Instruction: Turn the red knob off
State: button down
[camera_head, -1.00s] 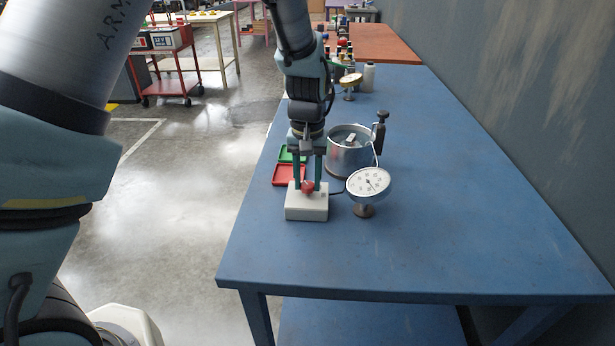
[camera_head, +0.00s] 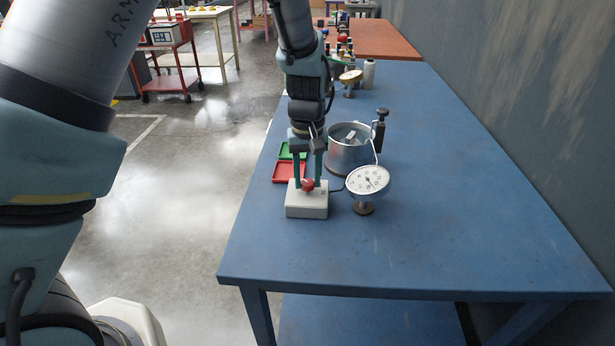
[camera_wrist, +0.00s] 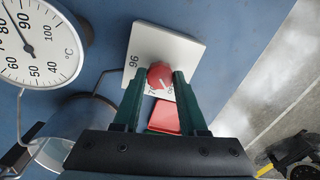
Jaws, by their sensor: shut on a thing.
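The red knob (camera_head: 308,185) sits on top of a white box (camera_head: 306,205) on the blue table. In the wrist view the knob (camera_wrist: 160,76) lies between the two green fingertips, and the box (camera_wrist: 165,45) shows the number 96 and small marks by the knob. My gripper (camera_head: 308,183) points down over the box from behind, its fingers shut on the knob's sides. In the wrist view my gripper (camera_wrist: 157,80) covers part of the box's near edge. A white line on the knob is visible.
A dial thermometer (camera_head: 367,181) stands right of the box, with a metal pot (camera_head: 348,158) behind it. Red (camera_head: 289,172) and green (camera_head: 287,151) trays lie behind the box. The front and right of the blue table (camera_head: 430,240) are clear.

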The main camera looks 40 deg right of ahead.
aim_at(307, 182)
jog(key=shift+c, duration=2.2)
grip_release()
jog(key=shift+r, duration=0.1)
notch_tip(307, 182, up, 11)
jog(key=b, duration=0.2)
jog(key=shift+f, duration=0.2)
jog(key=w+a+n, duration=0.1)
jog(key=w+a, duration=0.4)
jog(key=a, duration=0.6)
jog(key=w+a+n, duration=0.1)
jog(key=w+a, duration=0.4)
jog(key=a, duration=0.6)
jog(key=s+a+f+n, duration=0.1)
jog(key=s+a, duration=0.1)
jog(key=a, duration=0.7)
jog(key=s+a+f+n+t, duration=0.1)
jog(key=s+a, duration=0.1)
jog(key=a, duration=0.7)
jog(key=shift+s+a+f+t, duration=0.15)
jog(key=shift+f+t, duration=0.1)
jog(key=shift+t, duration=0.05)
